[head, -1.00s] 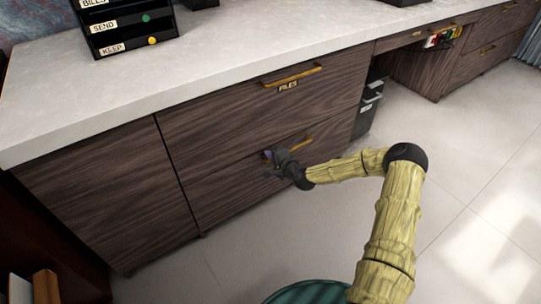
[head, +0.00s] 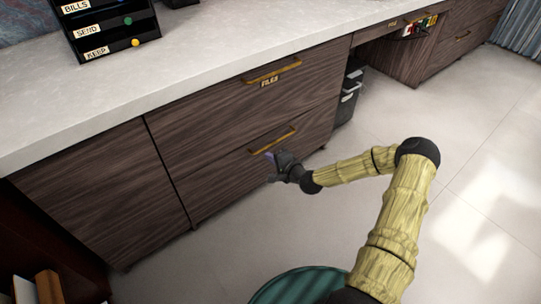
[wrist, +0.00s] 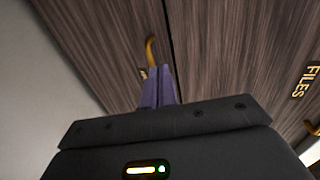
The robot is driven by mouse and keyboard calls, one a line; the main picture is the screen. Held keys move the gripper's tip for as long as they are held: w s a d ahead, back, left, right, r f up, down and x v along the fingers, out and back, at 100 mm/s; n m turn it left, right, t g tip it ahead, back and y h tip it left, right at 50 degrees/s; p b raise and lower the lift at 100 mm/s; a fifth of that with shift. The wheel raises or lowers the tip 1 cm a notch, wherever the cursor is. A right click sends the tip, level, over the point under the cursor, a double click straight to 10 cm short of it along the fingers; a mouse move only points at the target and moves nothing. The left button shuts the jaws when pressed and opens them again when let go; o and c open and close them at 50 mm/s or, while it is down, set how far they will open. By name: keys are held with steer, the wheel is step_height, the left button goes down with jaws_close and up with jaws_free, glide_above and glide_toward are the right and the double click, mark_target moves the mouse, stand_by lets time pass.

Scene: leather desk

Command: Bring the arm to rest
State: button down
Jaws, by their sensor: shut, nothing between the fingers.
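My gripper (head: 272,158) is at the end of my outstretched arm, in front of the lower drawer (head: 215,165) of the desk and just below its brass handle (head: 272,139). In the wrist view, the purple fingers of my gripper (wrist: 158,88) are together with nothing between them. A brass handle (wrist: 151,50) shows just beyond the fingertips there. I cannot tell from the views how wide the gap is between fingertips and drawer front. Both drawers look closed.
The upper drawer has a brass handle (head: 273,70) and a FILES label (head: 269,83). A black letter rack (head: 108,28) stands on the pale desktop (head: 200,60). A dark bin (head: 349,95) stands beyond the drawers. The floor (head: 480,150) to the right is clear.

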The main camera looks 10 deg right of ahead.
steer(key=s+d+r+n+g+h+p, duration=0.2)
steer(key=s+r+n+g+h+p, duration=0.25)
steer(key=s+r, duration=0.95)
steer(key=s+d+r+n+g+h+p, duration=0.1)
steer(key=s+r+n+g+h+p, duration=0.15)
steer(key=s+r+n+g, duration=0.85)
steer(key=s+r+m+t+p, duration=0.1)
steer(key=s+r+t+p, duration=0.1)
steer(key=r+p, duration=1.6)
steer(key=s+r+m+t+p, duration=0.2)
steer(key=r+t+p, duration=0.1)
steer(key=r+p, duration=1.6)
step_height(320, 180, up, 2)
steer(key=shift+s+d+r, duration=0.1)
steer(key=shift+s+d, duration=0.05)
steer(key=shift+t, duration=0.25)
